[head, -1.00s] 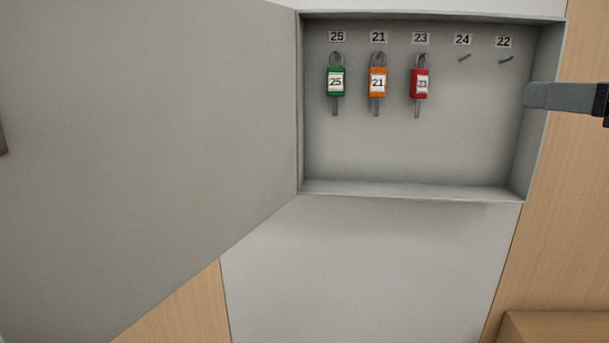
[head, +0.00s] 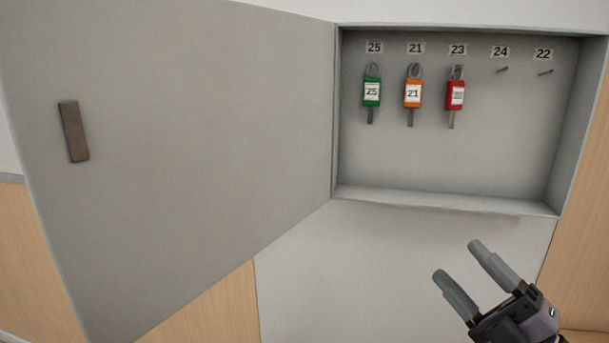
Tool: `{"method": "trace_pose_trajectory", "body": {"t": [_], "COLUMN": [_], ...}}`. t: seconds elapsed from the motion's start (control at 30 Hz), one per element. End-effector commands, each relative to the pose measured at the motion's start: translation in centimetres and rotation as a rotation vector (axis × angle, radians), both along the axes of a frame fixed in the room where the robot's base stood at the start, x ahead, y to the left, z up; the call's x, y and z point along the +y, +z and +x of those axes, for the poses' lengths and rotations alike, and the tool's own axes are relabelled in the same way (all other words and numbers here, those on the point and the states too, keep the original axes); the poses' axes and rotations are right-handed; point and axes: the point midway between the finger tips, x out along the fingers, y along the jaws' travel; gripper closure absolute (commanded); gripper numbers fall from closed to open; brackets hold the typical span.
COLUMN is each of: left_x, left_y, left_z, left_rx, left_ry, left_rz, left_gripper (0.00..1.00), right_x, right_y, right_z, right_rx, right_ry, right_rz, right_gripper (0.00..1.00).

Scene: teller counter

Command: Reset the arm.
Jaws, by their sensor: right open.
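My right gripper (head: 463,268) is open and empty. It shows at the lower right of the head view, below the key cabinet (head: 440,200), with its fingers pointing up and to the left. No part of it touches the cabinet in the picture. My left gripper is not in view.
The cabinet's grey door (head: 200,140) stands wide open to the left, with a brown handle (head: 74,131). Inside hang a green key tag 25 (head: 372,91), an orange tag 21 (head: 413,93) and a red tag (head: 455,95) under label 23. Hooks 24 (head: 502,70) and 22 (head: 545,72) are bare.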

Motion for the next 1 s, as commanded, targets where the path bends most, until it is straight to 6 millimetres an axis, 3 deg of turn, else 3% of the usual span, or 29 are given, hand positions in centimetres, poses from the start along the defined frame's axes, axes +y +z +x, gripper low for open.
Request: {"method": "trace_pose_trajectory", "body": {"t": [0.03, 0.13, 0.23, 0.4, 0.5, 0.6, 0.7, 1.0], "left_x": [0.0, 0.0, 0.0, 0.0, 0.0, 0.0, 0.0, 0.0], "left_y": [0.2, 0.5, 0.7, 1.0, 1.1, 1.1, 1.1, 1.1], "left_z": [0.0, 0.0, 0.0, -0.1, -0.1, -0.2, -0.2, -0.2], "left_rx": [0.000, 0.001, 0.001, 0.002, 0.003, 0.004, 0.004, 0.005], "left_ry": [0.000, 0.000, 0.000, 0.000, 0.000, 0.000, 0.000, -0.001], "left_rz": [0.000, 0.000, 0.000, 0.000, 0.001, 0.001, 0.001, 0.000], "left_gripper": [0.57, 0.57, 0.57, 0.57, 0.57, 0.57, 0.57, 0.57], "right_x": [-0.5, -1.6, -2.1, -1.1, 0.0, 1.1, 1.7, 2.0], "right_y": [-3.1, -9.5, -17.0, -28.0, -32.5, -35.3, -36.7, -37.2], "right_z": [0.2, -0.1, -1.7, -7.4, -11.1, -14.0, -15.7, -16.3], "right_rx": [0.124, 0.373, 0.640, 1.055, 1.244, 1.377, 1.450, 1.477], "right_ry": [-0.027, -0.103, -0.189, -0.322, -0.379, -0.415, -0.434, -0.441], "right_rz": [0.112, 0.323, 0.508, 0.739, 0.825, 0.884, 0.914, 0.925], "right_gripper": [0.37, 0.37, 0.37, 0.37, 0.37, 0.37, 0.37, 0.37]}}
